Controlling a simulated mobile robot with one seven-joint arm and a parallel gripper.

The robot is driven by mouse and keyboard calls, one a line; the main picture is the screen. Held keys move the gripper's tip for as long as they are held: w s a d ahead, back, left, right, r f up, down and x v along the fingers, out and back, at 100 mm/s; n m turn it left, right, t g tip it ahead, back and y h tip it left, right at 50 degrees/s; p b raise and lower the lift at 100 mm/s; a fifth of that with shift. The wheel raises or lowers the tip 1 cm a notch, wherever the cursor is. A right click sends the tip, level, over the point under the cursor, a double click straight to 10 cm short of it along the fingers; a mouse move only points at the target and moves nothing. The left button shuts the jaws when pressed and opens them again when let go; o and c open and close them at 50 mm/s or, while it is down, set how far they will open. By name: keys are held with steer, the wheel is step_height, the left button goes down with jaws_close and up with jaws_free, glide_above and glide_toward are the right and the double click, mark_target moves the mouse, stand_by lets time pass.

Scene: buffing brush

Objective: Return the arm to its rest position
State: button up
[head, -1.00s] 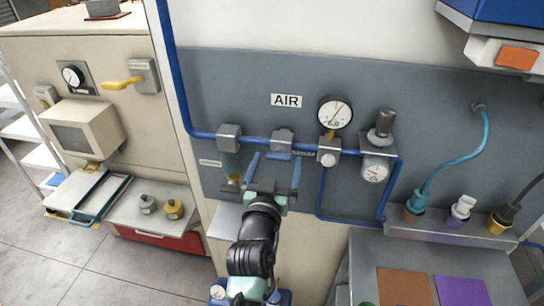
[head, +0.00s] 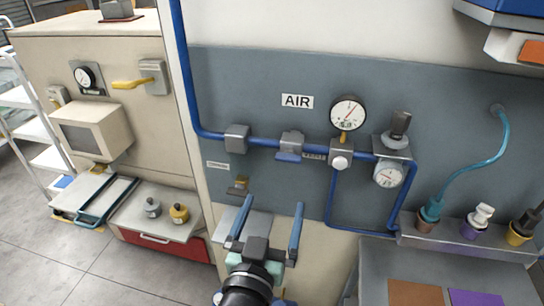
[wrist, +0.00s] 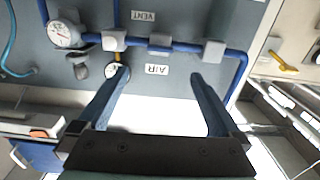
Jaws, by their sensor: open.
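My gripper (head: 269,225) is in the lower middle of the head view, in front of the grey panel (head: 262,90). Its two blue fingers stand wide apart with nothing between them. The wrist view also shows the open fingers (wrist: 158,90), with the panel and its blue pipe (wrist: 190,46) beyond them. The gripper appears apart from the panel and pipe. Most of my arm is below the head view's lower edge, so its full pose is hidden.
A pressure gauge (head: 348,112), a regulator (head: 393,150) and a blue-handled valve (head: 290,146) project from the panel. A bench (head: 430,265) with orange and purple mats is at lower right. A cabinet (head: 95,60) with a red drawer below (head: 165,245) stands left.

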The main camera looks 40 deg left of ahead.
stand_by(0.5)
steer(key=w+d+r+m+t+h, duration=0.25)
steer(key=d+r, duration=0.45)
steer(key=r, duration=0.4)
steer(key=w+d+r+m+t+h, duration=0.1)
steer(key=w+d+r+t, duration=0.4)
steer(key=r, duration=0.6)
steer(key=s+d+r+m+t+h, duration=0.1)
steer(key=s+d+r+t+h, duration=0.1)
steer(key=d+r, duration=0.5)
steer(key=s+d+r+m+t+h, duration=0.2)
steer(key=s+d+r+h, duration=0.2)
steer(key=r, duration=0.8)
steer(key=s+d, duration=0.2)
steer(key=d, duration=0.2)
steer(key=shift+s+d+t+b, duration=0.15)
steer(key=shift+d+t+b, duration=0.15)
steer(key=shift+t, duration=0.05)
